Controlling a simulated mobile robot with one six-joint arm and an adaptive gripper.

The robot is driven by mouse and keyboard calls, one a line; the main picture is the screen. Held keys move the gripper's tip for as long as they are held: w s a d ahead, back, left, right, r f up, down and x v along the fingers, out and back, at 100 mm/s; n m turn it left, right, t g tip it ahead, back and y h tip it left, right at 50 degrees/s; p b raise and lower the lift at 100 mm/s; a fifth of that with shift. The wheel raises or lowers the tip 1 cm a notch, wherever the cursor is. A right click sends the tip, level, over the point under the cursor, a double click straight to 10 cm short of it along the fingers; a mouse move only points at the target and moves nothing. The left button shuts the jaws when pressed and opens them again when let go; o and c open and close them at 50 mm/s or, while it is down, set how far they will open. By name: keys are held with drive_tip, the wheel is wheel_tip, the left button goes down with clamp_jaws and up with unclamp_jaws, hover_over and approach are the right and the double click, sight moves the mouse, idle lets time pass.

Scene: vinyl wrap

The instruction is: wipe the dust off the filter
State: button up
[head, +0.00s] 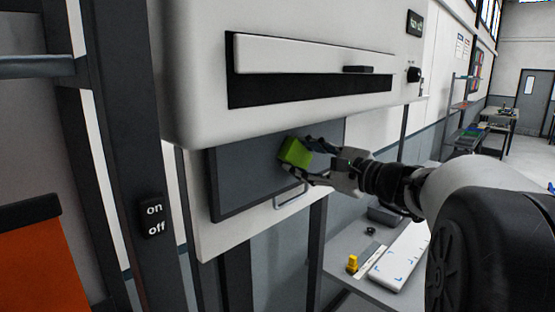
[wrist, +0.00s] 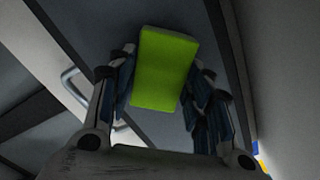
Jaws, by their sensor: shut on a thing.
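The filter (head: 245,178) is a dark grey rectangular panel with a black frame, below the slot of a white machine. It also shows in the wrist view (wrist: 100,25) behind the fingers. My gripper (head: 303,160) is shut on a green sponge (head: 294,152). The green sponge (wrist: 165,68) sits between both fingers in the wrist view. It is at the right part of the filter, against or very close to its face; I cannot tell if it touches. I cannot make out dust on the visible face.
A metal handle (head: 291,195) is just below the filter. The white machine (head: 200,75) overhangs it. A dark post with an on/off switch (head: 153,217) stands at left. A grey table (head: 345,245) below holds a yellow object (head: 352,263) and a white board (head: 402,255).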

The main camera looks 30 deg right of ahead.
sight(270, 161)
drive_tip(key=shift+w+d+p, duration=1.55)
drive_tip(key=shift+w+d, duration=0.1)
drive_tip(key=shift+d, duration=2.85)
drive_tip(key=shift+s+a+f+b, duration=0.1)
drive_tip(key=shift+s+a+b, duration=0.4)
drive_tip(key=shift+a+b, duration=0.65)
drive_tip(key=shift+s+a+r+b, duration=0.1)
drive_tip(key=shift+s+a+b, duration=0.55)
drive_tip(key=shift+a, duration=0.95)
drive_tip(key=shift+s+a+f+b, duration=0.1)
drive_tip(key=shift+s+a+b, duration=0.25)
drive_tip(key=shift+a+b, duration=0.85)
drive_tip(key=shift+s+a+b, duration=0.45)
drive_tip(key=shift+a+b, duration=0.1)
drive_tip(key=shift+a, duration=0.7)
drive_tip(key=shift+s+a+b, duration=0.4)
drive_tip(key=shift+a+b, duration=0.15)
drive_tip(key=shift+a, duration=0.65)
drive_tip(key=shift+s+a+b, duration=0.45)
drive_tip(key=shift+a+b, duration=0.1)
drive_tip(key=shift+a, duration=0.7)
drive_tip(key=shift+d, duration=0.1)
drive_tip(key=shift+s+d, duration=0.15)
drive_tip(key=shift+s, duration=0.2)
drive_tip(key=shift+b+v, duration=0.35)
drive_tip(key=shift+v, duration=2.2)
